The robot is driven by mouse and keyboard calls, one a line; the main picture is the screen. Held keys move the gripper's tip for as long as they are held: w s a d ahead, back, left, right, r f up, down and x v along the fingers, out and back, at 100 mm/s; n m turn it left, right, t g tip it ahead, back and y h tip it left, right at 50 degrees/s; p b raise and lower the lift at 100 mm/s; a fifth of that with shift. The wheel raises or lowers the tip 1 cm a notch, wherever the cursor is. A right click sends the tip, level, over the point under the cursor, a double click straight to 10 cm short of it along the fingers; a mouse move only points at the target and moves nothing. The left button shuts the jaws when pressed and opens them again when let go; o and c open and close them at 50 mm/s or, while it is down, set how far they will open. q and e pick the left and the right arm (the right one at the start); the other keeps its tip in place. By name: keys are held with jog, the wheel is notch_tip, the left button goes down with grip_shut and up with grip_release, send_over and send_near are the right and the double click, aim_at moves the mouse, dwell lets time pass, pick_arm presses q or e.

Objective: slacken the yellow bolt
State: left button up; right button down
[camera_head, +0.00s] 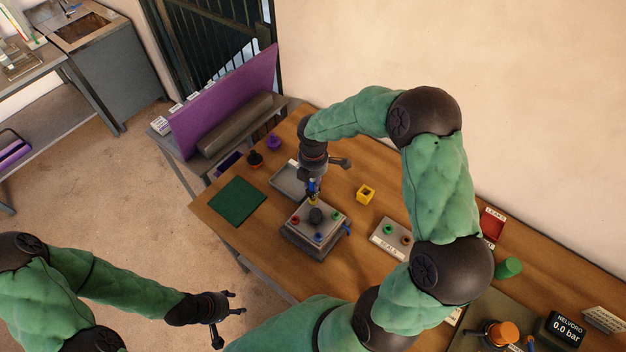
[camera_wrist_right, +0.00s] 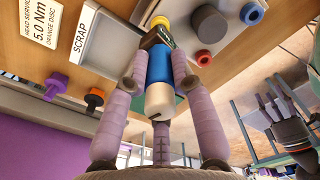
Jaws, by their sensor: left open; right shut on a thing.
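A grey block (camera_head: 312,245) on the wooden table carries a yellow bolt (camera_head: 313,202), a red one, a blue one and a green one around a dark central knob (camera_head: 316,215). My right gripper (camera_head: 314,180) is above the block, shut on a blue and cream tool (camera_wrist_right: 159,75). The tool's dark end is at the yellow bolt (camera_wrist_right: 160,20); I cannot tell whether it is fully seated. The red bolt (camera_wrist_right: 204,58) and dark knob (camera_wrist_right: 208,24) are beside it in the wrist view. My left gripper (camera_head: 230,312) is open and empty, off the table at lower left.
A grey scrap tray (camera_head: 287,181) and green mat (camera_head: 237,201) lie left of the block. A yellow square piece (camera_head: 365,193) and a seals plate (camera_head: 392,238) lie to its right. A pressure display (camera_head: 567,327) reads 0.0 bar.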

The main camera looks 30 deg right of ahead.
jog(key=shift+r+n+p, duration=0.1)
jog(key=shift+n+p, duration=0.35)
jog(key=shift+n, duration=0.45)
jog(key=shift+n+p, duration=0.75)
jog(key=shift+n, duration=0.15)
jog(key=shift+n+p, duration=0.7)
jog(key=shift+n, duration=0.2)
